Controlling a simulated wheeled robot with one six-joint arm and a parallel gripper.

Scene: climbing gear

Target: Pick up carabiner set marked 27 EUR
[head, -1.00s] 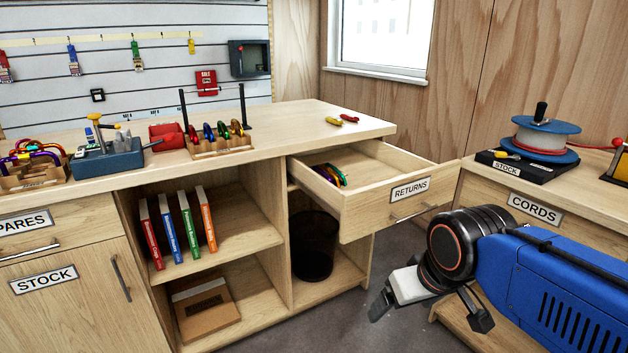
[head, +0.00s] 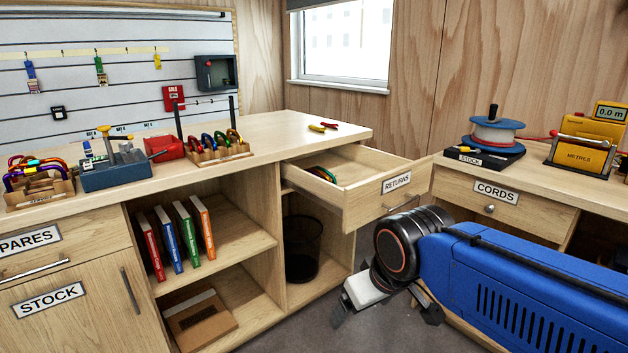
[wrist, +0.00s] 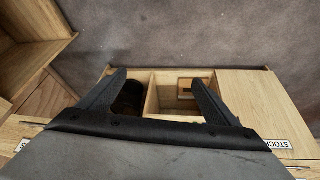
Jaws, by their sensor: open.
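No price reading 27 EUR is legible, so I cannot tell which carabiner set is meant. In the head view, coloured carabiners hang on a wooden rack (head: 218,152) on the counter, and more fill a wooden holder (head: 38,190) at the far left. A few colourful pieces lie in the open RETURNS drawer (head: 372,190), partly hidden by its wall. Tagged sets hang on the wall, among them a blue one (head: 31,78) and a green one (head: 100,72). My gripper (head: 388,314) is open, in front of and below the drawer; its empty fingers also show in the wrist view (wrist: 160,77).
The open drawer juts out beside my arm. A cord reel (head: 497,132) and a yellow METRES device (head: 583,145) stand on the right counter. A blue tool (head: 115,168) and a red box (head: 165,147) stand on the left counter. Grey floor (wrist: 190,35) is clear.

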